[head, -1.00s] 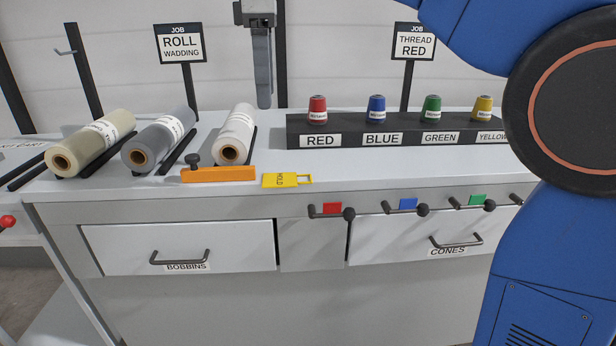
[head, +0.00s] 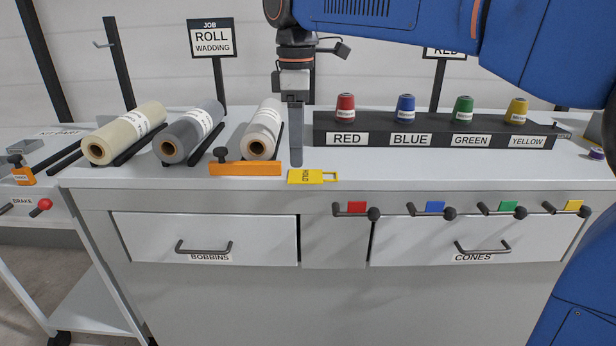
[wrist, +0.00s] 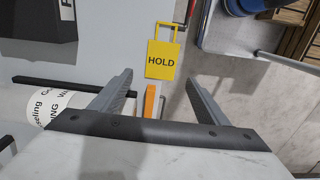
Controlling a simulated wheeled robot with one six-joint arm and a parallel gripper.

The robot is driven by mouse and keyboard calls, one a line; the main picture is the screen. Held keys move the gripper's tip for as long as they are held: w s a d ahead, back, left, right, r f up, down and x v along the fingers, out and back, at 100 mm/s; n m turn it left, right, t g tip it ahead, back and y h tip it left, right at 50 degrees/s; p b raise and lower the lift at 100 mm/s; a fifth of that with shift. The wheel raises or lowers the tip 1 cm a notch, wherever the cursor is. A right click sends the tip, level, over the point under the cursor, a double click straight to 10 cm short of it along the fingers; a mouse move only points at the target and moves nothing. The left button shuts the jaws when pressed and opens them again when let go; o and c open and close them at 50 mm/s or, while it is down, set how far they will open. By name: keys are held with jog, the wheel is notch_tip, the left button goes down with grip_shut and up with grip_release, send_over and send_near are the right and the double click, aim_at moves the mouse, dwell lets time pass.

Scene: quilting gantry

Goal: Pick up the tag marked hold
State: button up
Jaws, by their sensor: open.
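The yellow tag marked HOLD (head: 306,176) lies flat at the front edge of the grey worktop, with its open handle loop to the right in the head view. In the wrist view the tag (wrist: 162,58) is ahead of the jaws, its loop pointing to the top of the picture. My gripper (head: 296,163) points down over the worktop, just behind the tag in the head view. In the wrist view my gripper (wrist: 160,85) has its two fingers wide apart with nothing held between them. The tag appears apart from both fingers.
An orange block with a black knob (head: 246,168) lies just left of the tag. Cream (head: 124,132), grey (head: 190,131) and white (head: 263,130) rolls lie behind it. A black rack (head: 430,133) with several thread cones stands right. Coloured levers (head: 356,208) line the front below.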

aim_at(300, 176)
jog(key=shift+d+f, duration=0.2)
jog(key=shift+f, duration=2.35)
jog(key=shift+c, duration=0.4)
jog(key=c, duration=1)
jog(key=shift+c, duration=0.2)
notch_tip(300, 176, up, 10)
